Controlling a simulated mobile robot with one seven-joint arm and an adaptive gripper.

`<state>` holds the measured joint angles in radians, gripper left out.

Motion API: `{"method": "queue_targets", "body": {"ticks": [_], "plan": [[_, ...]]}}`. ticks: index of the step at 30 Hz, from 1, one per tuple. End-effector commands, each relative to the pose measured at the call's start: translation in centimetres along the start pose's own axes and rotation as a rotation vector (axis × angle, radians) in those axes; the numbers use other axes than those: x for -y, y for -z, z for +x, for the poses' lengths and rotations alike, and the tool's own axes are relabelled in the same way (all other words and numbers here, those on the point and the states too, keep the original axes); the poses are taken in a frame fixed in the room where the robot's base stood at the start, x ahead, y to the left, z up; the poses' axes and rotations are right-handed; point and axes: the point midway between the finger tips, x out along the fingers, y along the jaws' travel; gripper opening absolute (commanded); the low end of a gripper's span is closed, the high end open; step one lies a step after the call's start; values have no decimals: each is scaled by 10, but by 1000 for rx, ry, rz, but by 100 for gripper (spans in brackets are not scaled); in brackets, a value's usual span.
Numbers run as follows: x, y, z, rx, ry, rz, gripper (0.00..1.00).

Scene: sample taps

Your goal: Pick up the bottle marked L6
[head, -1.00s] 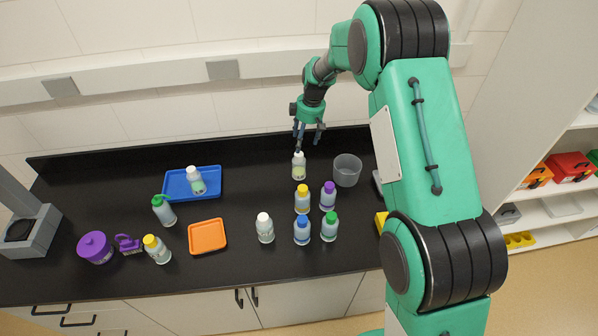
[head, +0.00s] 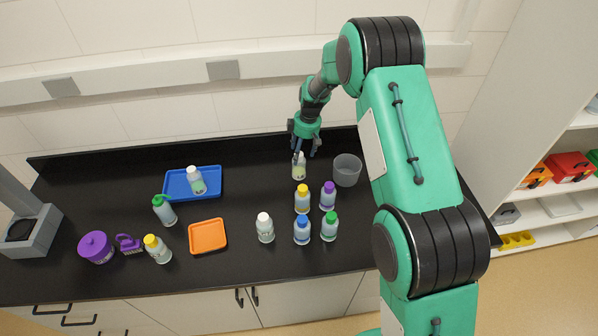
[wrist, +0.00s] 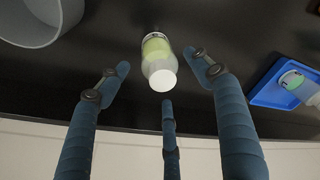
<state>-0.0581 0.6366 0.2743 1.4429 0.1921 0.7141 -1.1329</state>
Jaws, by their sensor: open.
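My gripper (head: 304,150) is open at the back of the black counter, with its fingers just behind and above a bottle (head: 299,167) with a pale green label and a light cap. In the wrist view my open fingers (wrist: 165,88) spread around this upright bottle (wrist: 159,62), with no contact that I can see. No marking is legible on any bottle, so I cannot tell which is L6. Other bottles stand in front: yellow-capped (head: 302,199), purple-capped (head: 328,196), blue-capped (head: 302,231), green-capped (head: 330,227) and white-capped (head: 265,228).
A grey beaker (head: 347,171) stands close to the right of the bottle at my gripper. The wall is close behind.

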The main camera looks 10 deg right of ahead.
Motion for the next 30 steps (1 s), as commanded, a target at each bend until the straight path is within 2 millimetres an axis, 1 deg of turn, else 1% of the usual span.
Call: {"method": "queue_targets", "body": {"ticks": [5, 12, 16, 19, 30], "plan": [[1, 0, 13, 1, 3, 0, 65], [1, 0, 38, 1, 2, 0, 65], [0, 1, 48, 0, 1, 0, 65], [0, 0, 50, 0, 1, 0, 65], [0, 0, 50, 0, 0, 0, 65]]}}
